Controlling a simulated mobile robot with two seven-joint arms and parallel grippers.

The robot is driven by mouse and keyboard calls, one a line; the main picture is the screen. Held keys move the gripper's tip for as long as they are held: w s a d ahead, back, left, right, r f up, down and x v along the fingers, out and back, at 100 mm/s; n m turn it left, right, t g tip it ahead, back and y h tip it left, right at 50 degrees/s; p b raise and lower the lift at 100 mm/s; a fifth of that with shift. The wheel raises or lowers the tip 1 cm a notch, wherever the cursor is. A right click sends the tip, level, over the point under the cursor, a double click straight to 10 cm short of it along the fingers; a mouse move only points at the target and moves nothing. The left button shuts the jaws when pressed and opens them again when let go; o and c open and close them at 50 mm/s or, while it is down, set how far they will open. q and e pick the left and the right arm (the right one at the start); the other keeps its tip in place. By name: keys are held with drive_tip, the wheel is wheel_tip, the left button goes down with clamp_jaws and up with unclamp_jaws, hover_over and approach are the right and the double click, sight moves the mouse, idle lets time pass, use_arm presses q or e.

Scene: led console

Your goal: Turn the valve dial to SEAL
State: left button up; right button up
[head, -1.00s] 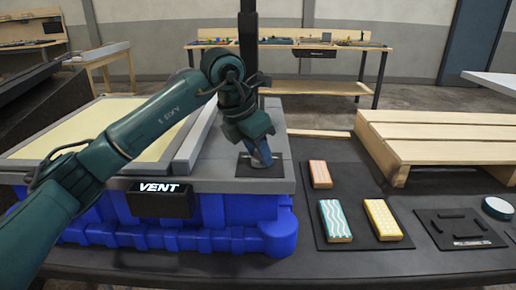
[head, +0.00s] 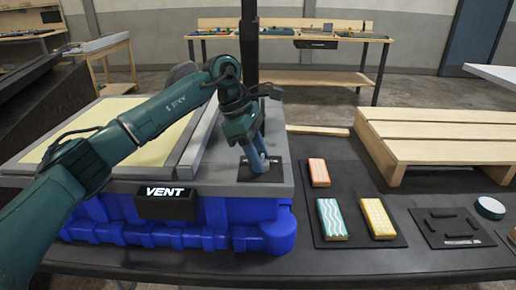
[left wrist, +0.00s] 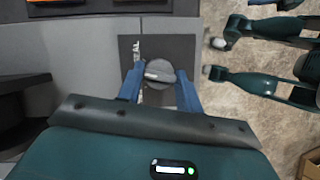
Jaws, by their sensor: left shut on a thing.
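The valve dial (left wrist: 160,74) is a round dark grey knob with a lighter raised bar, on a dark square plate (head: 270,173) at the right end of the console top. My left gripper (head: 259,168) reaches down onto the plate. In the left wrist view its blue fingers (left wrist: 160,84) are on either side of the dial, shut on it. In the head view the fingers hide most of the dial. The console's front display (head: 167,193) reads VENT. My right gripper is not in view.
The console has a blue base (head: 180,235) and a pale yellow panel (head: 95,130). To its right are a black mat (head: 358,241) with orange, teal and yellow blocks, a wooden pallet (head: 440,150), and a round white-topped item (head: 490,207). A dark post stands behind the gripper.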

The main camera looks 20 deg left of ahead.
use_arm(q)
drive_tip(key=m+g+p, duration=0.1)
drive_tip(key=m, duration=0.2)
drive_tip(key=m+g, duration=0.1)
drive_tip(key=m, duration=0.2)
drive_tip(key=shift+w+y+p, duration=0.2)
drive_tip(key=shift+y+p, duration=0.1)
drive_tip(key=shift+p, duration=0.05)
drive_tip(key=shift+m, duration=0.3)
drive_tip(key=o, duration=1)
drive_tip(key=shift+r, duration=0.1)
drive_tip(key=v, duration=1.1)
drive_tip(key=shift+w+a+r+p, duration=0.1)
drive_tip(key=shift+w+r+p, duration=0.15)
drive_tip(key=shift+r+p, duration=0.15)
drive_tip(key=shift+f, duration=0.1)
